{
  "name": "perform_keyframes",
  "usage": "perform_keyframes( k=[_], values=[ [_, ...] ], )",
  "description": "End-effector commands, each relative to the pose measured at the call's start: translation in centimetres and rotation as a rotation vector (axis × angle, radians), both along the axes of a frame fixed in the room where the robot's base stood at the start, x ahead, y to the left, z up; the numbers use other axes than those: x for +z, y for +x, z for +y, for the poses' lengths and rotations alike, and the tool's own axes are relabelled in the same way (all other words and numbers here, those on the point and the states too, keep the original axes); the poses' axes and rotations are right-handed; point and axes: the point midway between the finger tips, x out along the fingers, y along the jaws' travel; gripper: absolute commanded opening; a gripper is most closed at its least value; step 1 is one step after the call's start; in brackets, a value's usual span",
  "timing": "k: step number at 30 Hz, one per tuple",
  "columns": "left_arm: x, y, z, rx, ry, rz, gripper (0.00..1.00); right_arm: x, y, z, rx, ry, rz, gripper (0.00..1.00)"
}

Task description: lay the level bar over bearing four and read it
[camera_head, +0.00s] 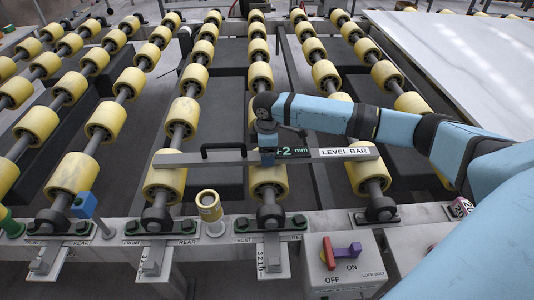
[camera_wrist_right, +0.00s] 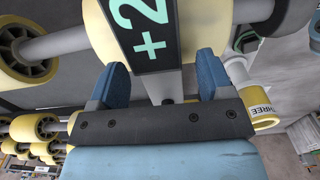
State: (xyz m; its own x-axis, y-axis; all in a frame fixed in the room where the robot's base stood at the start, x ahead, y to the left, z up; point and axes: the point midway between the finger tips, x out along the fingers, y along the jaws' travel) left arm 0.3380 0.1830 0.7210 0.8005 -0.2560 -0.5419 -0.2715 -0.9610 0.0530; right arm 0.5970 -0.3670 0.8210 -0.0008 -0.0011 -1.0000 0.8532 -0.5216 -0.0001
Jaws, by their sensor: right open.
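The level bar (camera_head: 330,155) is a long grey bar with a black handle and a "LEVEL BAR" label. It lies across yellow rollers near the front in the head view. A dark plate with green characters on it reads "+2" in the wrist view (camera_wrist_right: 143,28); "2 mm" shows in the head view. My right gripper (camera_head: 266,150) is at the bar's middle, beside this plate. In the wrist view its blue fingers (camera_wrist_right: 160,85) are apart, with part of the bar between them. Several dark bearings (camera_head: 270,216) line the front rail; I cannot tell which is four.
A yellow cylinder (camera_head: 208,206) stands on the front rail; its label reads "THREE" in the wrist view (camera_wrist_right: 262,114). A grey switch box (camera_head: 343,272) with a red and purple handle is at the front. A white slab (camera_head: 470,60) lies at the right. Rows of rollers fill the left.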

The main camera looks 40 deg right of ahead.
Motion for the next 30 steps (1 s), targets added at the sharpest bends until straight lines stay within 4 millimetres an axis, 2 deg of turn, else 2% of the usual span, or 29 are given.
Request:
perform_keyframes(
  k=[1, 9, 15, 20, 30],
  values=[
    [0.4, 0.0, 0.0, 0.001, -0.001, 0.000, 0.43, 1.2, 0.1, 0.0, 0.000, 0.001, -0.004, 0.73],
    [1.1, 0.0, 0.1, 0.005, -0.006, 0.006, 0.43, 7.1, 0.1, 0.0, 0.000, 0.001, -0.004, 0.73],
    [1.1, -0.1, 0.1, 0.008, -0.008, 0.012, 0.43, 10.0, 0.1, 0.0, -0.001, 0.001, -0.002, 0.73],
    [1.0, -0.1, 0.1, 0.009, -0.010, 0.016, 0.43, 10.9, 0.1, 0.0, -0.001, 0.000, -0.001, 0.73],
    [0.8, -0.1, 0.1, 0.010, -0.008, 0.019, 0.43, 10.9, 0.1, 0.0, -0.001, 0.001, -0.001, 0.73]
  ],
)
